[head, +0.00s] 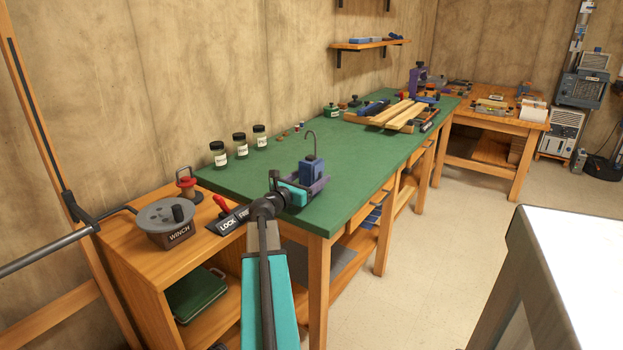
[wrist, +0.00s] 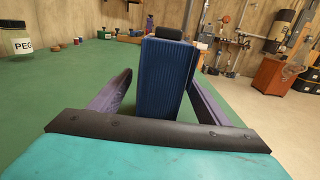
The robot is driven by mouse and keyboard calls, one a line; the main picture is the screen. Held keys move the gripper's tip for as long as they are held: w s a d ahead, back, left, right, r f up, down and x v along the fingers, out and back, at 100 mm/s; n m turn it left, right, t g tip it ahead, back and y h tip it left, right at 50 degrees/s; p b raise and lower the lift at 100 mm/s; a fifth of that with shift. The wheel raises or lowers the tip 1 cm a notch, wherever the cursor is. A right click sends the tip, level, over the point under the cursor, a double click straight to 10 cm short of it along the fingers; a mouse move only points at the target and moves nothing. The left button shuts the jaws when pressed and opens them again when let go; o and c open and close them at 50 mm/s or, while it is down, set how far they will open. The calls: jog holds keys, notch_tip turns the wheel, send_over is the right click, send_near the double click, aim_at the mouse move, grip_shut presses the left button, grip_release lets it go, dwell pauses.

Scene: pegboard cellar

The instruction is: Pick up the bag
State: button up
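My gripper (head: 318,187) is over the near part of the green bench top, with its purple fingers on either side of a blue upright block-shaped thing (head: 312,171). In the wrist view the blue thing (wrist: 168,78) has a ribbed face and stands between the fingers. A gap shows between it and the left finger, so my gripper looks open around it. I cannot tell whether this is the bag; no other clear bag shows.
Labelled jars (head: 240,145) stand along the back of the green bench (head: 345,165). Boards (head: 392,113) and tools lie farther along. A winch (head: 166,222) and a lock lever (head: 222,204) are at the left. A pale table (head: 570,260) stands at the right, with clear floor between.

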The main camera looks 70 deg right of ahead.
jog(key=c, duration=1.3)
jog(key=shift+r, duration=0.15)
